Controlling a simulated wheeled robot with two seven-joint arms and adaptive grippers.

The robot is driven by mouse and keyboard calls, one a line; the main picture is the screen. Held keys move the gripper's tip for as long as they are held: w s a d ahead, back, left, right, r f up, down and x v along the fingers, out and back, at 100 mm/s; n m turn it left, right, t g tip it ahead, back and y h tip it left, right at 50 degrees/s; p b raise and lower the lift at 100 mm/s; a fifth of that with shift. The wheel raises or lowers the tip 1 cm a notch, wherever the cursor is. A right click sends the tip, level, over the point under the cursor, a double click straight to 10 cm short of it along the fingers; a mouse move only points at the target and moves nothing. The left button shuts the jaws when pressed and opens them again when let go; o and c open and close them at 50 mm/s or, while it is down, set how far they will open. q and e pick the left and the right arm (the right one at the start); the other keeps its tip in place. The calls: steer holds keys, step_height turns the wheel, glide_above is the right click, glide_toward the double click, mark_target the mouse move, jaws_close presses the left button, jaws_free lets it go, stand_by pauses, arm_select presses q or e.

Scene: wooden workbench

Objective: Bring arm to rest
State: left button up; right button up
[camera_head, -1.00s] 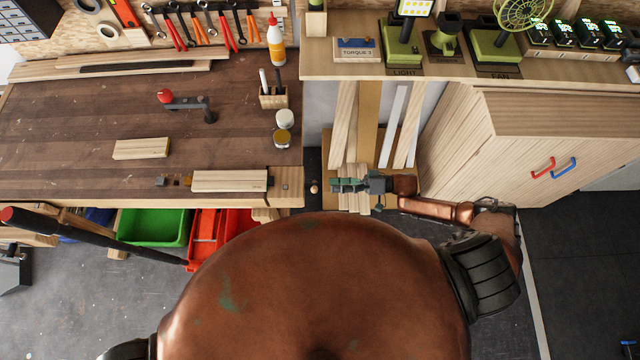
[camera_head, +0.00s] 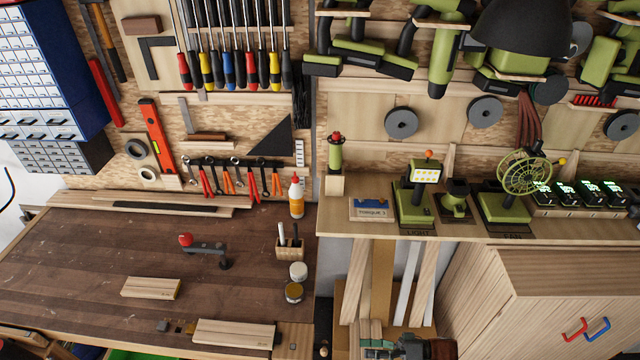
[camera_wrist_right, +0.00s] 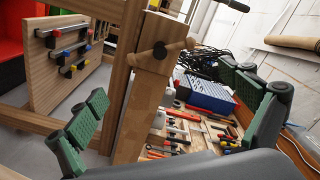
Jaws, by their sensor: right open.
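My right gripper (camera_head: 380,349) shows at the bottom edge of the head view, in front of the leaning boards and just right of the workbench (camera_head: 100,245). Most of its arm is cut off by the frame. In the right wrist view its green-padded fingers stand wide apart, and the gripper (camera_wrist_right: 175,110) is empty. A wooden bench post (camera_wrist_right: 150,100) with a wooden vise handle (camera_wrist_right: 160,49) shows beyond the fingers; I cannot tell the exact gap. My left gripper is not in view.
On the bench are two wood blocks (camera_head: 151,287) (camera_head: 234,332), a red-knobbed clamp (camera_head: 205,249), a glue bottle (camera_head: 296,197), a pen holder (camera_head: 290,249) and two jars. Leaning boards (camera_head: 381,282) and a wooden cabinet (camera_head: 540,285) stand to the right. Tools hang behind.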

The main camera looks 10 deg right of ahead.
steer(key=w+d+f+m+t+h, duration=0.1)
steer(key=w+d+f+t+h, duration=0.2)
steer(key=f, duration=0.5)
steer(key=w+d+f+t+h, duration=0.1)
steer(key=w+f+t+h, duration=0.1)
steer(key=f+h, duration=0.35)
steer(key=s+d+f+m+h, duration=0.1)
steer(key=s+d+f+h, duration=0.25)
steer(key=f, duration=0.45)
steer(key=s+d+f+h, duration=0.2)
steer(key=s+d+f, duration=0.15)
steer(key=f, duration=0.55)
steer(key=s+d+f+g+h, duration=0.1)
steer(key=s+f+g, duration=0.1)
steer(key=s+f, duration=0.45)
steer(key=s+d+f+g+h, duration=0.1)
steer(key=s+f+g+h, duration=0.15)
steer(key=s, duration=0.65)
steer(key=s+a+f+g, duration=0.1)
steer(key=s+f+g, duration=0.1)
steer(key=s, duration=0.8)
steer(key=s+a+f+g+b, duration=0.1)
steer(key=s+a+f+g, duration=0.1)
steer(key=s, duration=0.8)
steer(key=shift+f, duration=0.9)
steer(key=shift+g, duration=0.25)
steer(key=shift+c, duration=0.2)
